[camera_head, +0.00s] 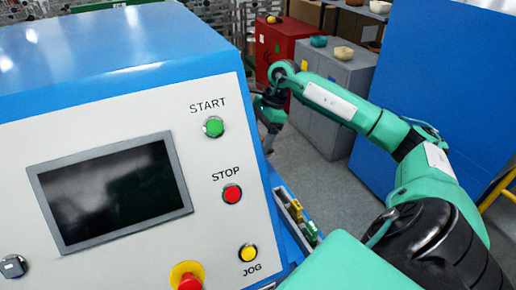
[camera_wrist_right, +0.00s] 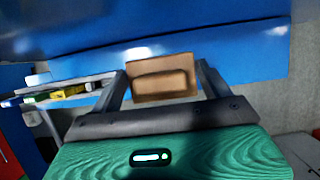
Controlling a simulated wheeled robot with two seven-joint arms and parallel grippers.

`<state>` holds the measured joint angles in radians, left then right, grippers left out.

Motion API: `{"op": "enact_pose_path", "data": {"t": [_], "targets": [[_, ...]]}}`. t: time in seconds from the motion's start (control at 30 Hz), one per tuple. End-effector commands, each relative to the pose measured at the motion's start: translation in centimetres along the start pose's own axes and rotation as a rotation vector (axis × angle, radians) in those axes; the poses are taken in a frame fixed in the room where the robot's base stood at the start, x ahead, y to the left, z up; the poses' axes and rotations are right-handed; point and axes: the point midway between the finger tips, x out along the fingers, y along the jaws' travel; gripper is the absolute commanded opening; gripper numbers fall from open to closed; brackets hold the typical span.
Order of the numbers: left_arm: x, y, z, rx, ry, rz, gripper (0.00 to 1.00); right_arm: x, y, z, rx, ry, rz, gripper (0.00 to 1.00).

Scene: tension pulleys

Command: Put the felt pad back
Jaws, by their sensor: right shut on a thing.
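In the right wrist view, a tan-brown rectangular block, which looks like the felt pad (camera_wrist_right: 162,80), sits between the two fingers of my right gripper (camera_wrist_right: 163,88). The fingers are shut on it. A blue surface lies just beyond the pad. In the head view my right arm reaches past the right side of the blue and white machine (camera_head: 120,70). Its gripper end (camera_head: 266,112) is dark and partly hidden behind the machine's edge, and the pad cannot be made out there. My left gripper is not in view.
The machine's front has a dark screen (camera_head: 110,193) and several buttons. A narrow tray (camera_head: 281,205) with yellow and green items runs along its right side. Red (camera_head: 285,42) and grey (camera_head: 337,75) cabinets stand behind. A blue panel (camera_head: 450,80) stands at right; grey floor lies between.

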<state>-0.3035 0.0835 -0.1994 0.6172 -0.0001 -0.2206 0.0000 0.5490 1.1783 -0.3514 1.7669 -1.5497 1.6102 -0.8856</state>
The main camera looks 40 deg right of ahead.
Motion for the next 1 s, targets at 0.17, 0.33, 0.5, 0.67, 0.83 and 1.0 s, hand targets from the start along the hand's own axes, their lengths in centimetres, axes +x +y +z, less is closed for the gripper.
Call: {"op": "enact_pose_path", "data": {"t": [0.17,0.33,0.5,0.67,0.83,1.0], "targets": [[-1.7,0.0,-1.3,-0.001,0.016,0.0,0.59,3.3,0.1,-1.3,0.002,-0.001,0.005,0.58],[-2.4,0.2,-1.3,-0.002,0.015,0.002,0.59,5.6,0.0,-2.3,0.002,0.0,0.002,0.58],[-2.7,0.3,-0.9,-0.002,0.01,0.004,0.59,6.7,0.0,-2.7,0.001,-0.002,0.001,0.58],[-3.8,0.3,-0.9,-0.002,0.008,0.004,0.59,8.6,0.1,-3.5,0.003,-0.002,0.004,0.58],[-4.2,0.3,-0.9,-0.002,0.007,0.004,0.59,10.2,0.0,-4.2,0.001,-0.001,0.0,0.58],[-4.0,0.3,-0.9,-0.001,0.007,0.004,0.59,10.3,0.0,-4.2,0.0,0.0,0.0,0.83]]}}
